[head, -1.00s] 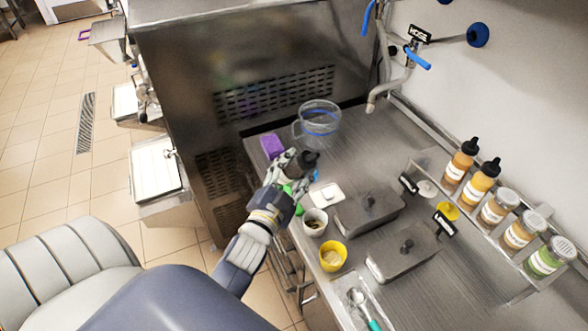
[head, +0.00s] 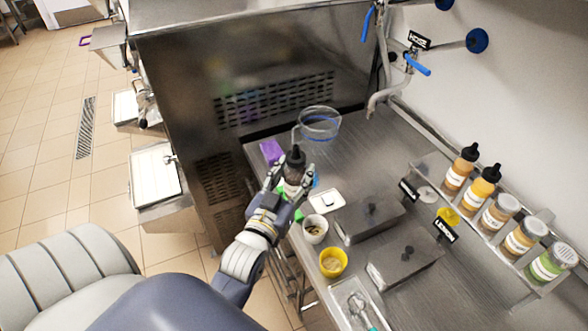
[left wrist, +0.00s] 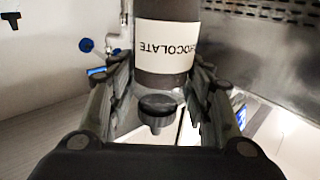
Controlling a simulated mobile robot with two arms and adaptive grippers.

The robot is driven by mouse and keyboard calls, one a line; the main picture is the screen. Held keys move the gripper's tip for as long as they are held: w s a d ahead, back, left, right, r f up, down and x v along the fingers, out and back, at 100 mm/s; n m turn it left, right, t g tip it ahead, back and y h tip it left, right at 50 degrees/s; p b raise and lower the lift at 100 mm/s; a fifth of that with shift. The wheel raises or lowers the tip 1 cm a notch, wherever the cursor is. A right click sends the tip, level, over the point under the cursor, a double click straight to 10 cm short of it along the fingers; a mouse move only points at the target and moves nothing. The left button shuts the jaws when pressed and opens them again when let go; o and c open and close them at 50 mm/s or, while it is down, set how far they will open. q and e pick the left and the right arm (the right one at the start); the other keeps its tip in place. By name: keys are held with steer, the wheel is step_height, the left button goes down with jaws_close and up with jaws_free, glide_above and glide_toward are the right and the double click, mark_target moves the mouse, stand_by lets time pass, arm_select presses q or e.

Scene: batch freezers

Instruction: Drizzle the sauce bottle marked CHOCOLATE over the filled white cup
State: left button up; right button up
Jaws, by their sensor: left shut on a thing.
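My left gripper (head: 288,180) is shut on a dark sauce bottle (head: 291,173) with a black cap. The bottle is roughly upright, cap up, in the head view. In the left wrist view the bottle (left wrist: 165,70) shows a white label reading CHOCOLATE, upside down in the picture, between the fingers. The white cup (head: 306,231) stands on the counter just below and right of the gripper in the head view. It has something pale and brown inside. My right gripper is not in view.
A yellow cup (head: 333,272) stands beside the white cup. A clear jug (head: 319,125), purple block (head: 271,151) and white scale-like pad (head: 324,201) are near the gripper. Lidded metal bins (head: 368,219) lie right. Several bottles and jars stand on a wall rack (head: 510,262).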

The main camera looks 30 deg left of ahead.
arm_select(q)
steer(key=s+d, duration=0.7)
steer(key=s, duration=0.4)
steer(key=shift+s+d, duration=0.2)
steer(key=shift+s, duration=0.2)
